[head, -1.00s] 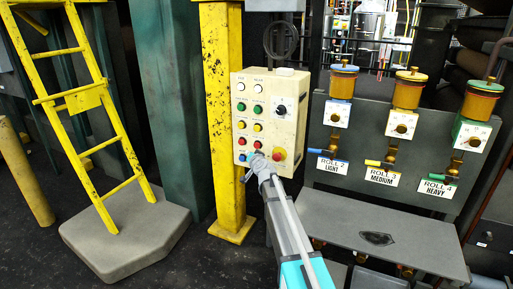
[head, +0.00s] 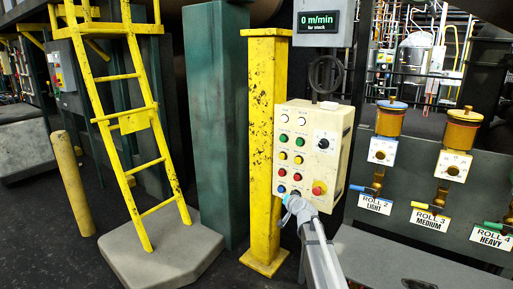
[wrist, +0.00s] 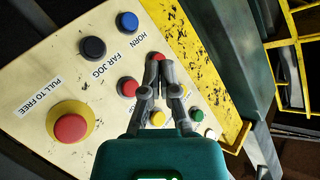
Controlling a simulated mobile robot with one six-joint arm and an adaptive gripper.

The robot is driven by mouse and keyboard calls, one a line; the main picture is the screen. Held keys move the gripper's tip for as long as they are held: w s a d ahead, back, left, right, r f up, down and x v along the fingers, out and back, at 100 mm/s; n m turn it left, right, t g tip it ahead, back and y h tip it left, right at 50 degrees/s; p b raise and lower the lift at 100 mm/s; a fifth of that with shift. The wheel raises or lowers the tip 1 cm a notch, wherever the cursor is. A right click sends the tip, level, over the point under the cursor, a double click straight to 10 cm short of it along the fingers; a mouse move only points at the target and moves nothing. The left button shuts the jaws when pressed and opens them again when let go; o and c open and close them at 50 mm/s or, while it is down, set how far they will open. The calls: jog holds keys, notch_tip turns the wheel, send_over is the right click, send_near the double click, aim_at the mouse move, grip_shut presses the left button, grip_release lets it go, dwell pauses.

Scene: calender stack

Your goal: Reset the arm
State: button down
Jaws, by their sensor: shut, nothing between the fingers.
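My gripper (head: 290,203) is at the lower front of a cream control box (head: 312,235) in the head view. In the wrist view my gripper (wrist: 158,66) is shut and empty, its fingertips overlapping a red button (wrist: 157,56) in the picture. Whether they touch the panel I cannot tell. A second red button (wrist: 127,87) is beside the fingers. A black button (wrist: 92,47) marked FAR JOG and a blue button (wrist: 127,22) marked HORN are further up. A red mushroom button on a yellow ring (wrist: 70,126) is at the lower left.
A yellow post (head: 263,150) stands left of the box, with a green column (head: 216,120) beyond it. A display (head: 324,20) above reads 0 m/min. Valve units with labels such as ROLL 2 LIGHT (head: 374,204) are at the right. A yellow ladder (head: 135,123) stands on a grey plinth.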

jog(key=s+a+f+n+g, duration=0.15)
jog(key=s+f+g, duration=0.3)
jog(key=s, duration=0.55)
jog(key=s+f+n+g, duration=0.2)
jog(key=s+f+g, duration=0.25)
jog(key=s, duration=0.55)
jog(key=s+d+f+g+h, duration=0.2)
jog(key=s+g, duration=0.1)
jog(key=s, duration=0.7)
jog(key=s+d+f+g+h, duration=0.2)
jog(key=s+d, duration=0.1)
jog(key=s, duration=0.6)
notch_tip(320, 180, up, 25)
jog(key=p, duration=2.5)
jog(key=shift+p, duration=0.3)
jog(key=shift+a+r, duration=0.1)
